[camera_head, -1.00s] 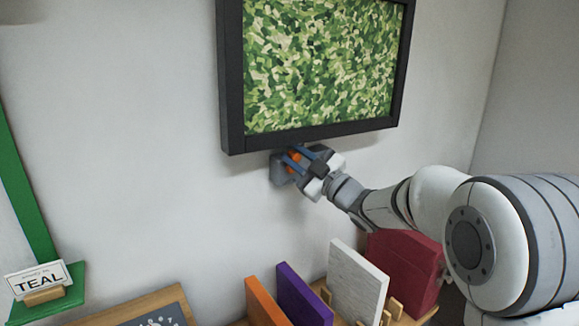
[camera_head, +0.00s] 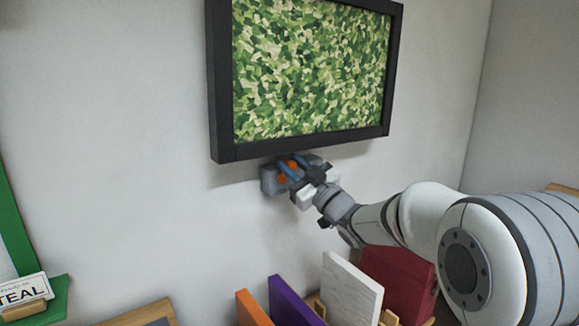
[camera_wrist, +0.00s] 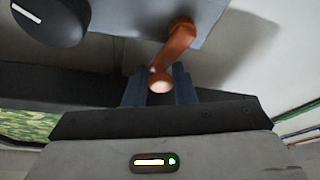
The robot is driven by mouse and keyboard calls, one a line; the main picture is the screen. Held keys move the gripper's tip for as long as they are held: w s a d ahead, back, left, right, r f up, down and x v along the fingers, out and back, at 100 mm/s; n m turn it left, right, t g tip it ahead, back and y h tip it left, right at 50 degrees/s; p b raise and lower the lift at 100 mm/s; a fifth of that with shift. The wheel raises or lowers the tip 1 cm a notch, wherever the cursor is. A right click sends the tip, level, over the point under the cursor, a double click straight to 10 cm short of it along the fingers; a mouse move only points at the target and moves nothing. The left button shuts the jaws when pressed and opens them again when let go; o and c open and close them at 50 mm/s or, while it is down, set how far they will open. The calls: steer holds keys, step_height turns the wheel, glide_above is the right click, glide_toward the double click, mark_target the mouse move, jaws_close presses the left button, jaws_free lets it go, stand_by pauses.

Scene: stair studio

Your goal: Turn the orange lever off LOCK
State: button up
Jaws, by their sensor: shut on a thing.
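The orange lever (camera_wrist: 176,48) sits on a grey-blue box on the wall, just under the framed picture. In the wrist view its rounded end lies between the two blue fingers of my gripper (camera_wrist: 160,88), which are shut on it. In the head view the lever (camera_head: 292,164) shows as orange bits around my gripper (camera_head: 288,172). The box (camera_head: 267,181) is partly hidden by my gripper. A dark round knob (camera_wrist: 48,20) with a white mark is beside the lever in the wrist view. No LOCK lettering can be read.
The black-framed green picture (camera_head: 215,100) hangs directly above my gripper. Below stand an orange board (camera_head: 250,308), a purple board (camera_head: 293,303), a white board (camera_head: 350,288) and a red block (camera_head: 398,280). A TEAL sign (camera_head: 22,291) is at lower left.

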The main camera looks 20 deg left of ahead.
steer(key=shift+f, duration=0.4)
steer(key=o, duration=0.8)
steer(key=shift+r, duration=0.15)
steer(key=v, duration=0.7)
steer(key=shift+s+d, duration=0.15)
steer(key=shift+d, duration=0.2)
